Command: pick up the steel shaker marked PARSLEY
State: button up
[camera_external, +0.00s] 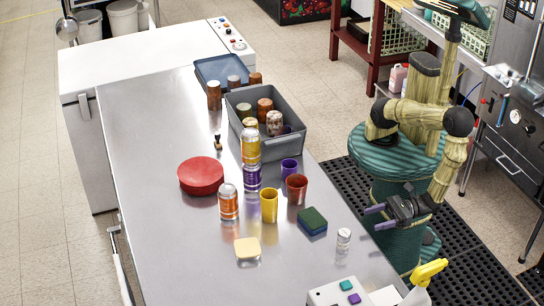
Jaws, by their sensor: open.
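A small silvery shaker (343,239) stands upright near the right edge of the steel table. It has a pale band; any lettering on it is too small to read, so I cannot tell whether it says PARSLEY. My gripper (373,218) is open and empty, its two purple fingers pointing left. In the picture it is up and right of the shaker, apart from it, at or just beyond the table's right edge. Its height relative to the tabletop is hard to tell.
A green-blue sponge (312,221) lies up-left of the shaker. Red (297,188) and yellow (269,206) cups stand farther left. A grey bin (282,148) holds several jars. A control box (338,293) and yellow-topped spray bottle (428,274) are at the near end.

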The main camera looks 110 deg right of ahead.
jog(key=shift+s+a+f+n+t+y, duration=0.15)
jog(key=shift+s+a+f+n+y, duration=0.1)
jog(key=shift+s+a+n+y, duration=0.35)
jog(key=shift+s+a+f+n+t+y, duration=0.15)
jog(key=shift+s+a+f+n+y, duration=0.2)
jog(key=shift+a+y, duration=0.3)
jog(key=shift+r, duration=0.1)
jog(key=p, duration=0.3)
send_near(338, 241)
jog(key=w, duration=0.4)
jog(key=shift+w+a+r, duration=0.15)
jog(key=shift+a+r, duration=0.15)
jog(key=shift+r, duration=0.05)
jog(key=shift+w+b, duration=0.2)
jog(key=shift+b, duration=0.1)
jog(key=shift+w, duration=0.1)
jog(key=w+p, duration=0.1)
jog(key=w, duration=0.4)
jog(key=shift+f+p, duration=0.25)
jog(key=shift+p, duration=0.15)
jog(key=shift+c, duration=0.3)
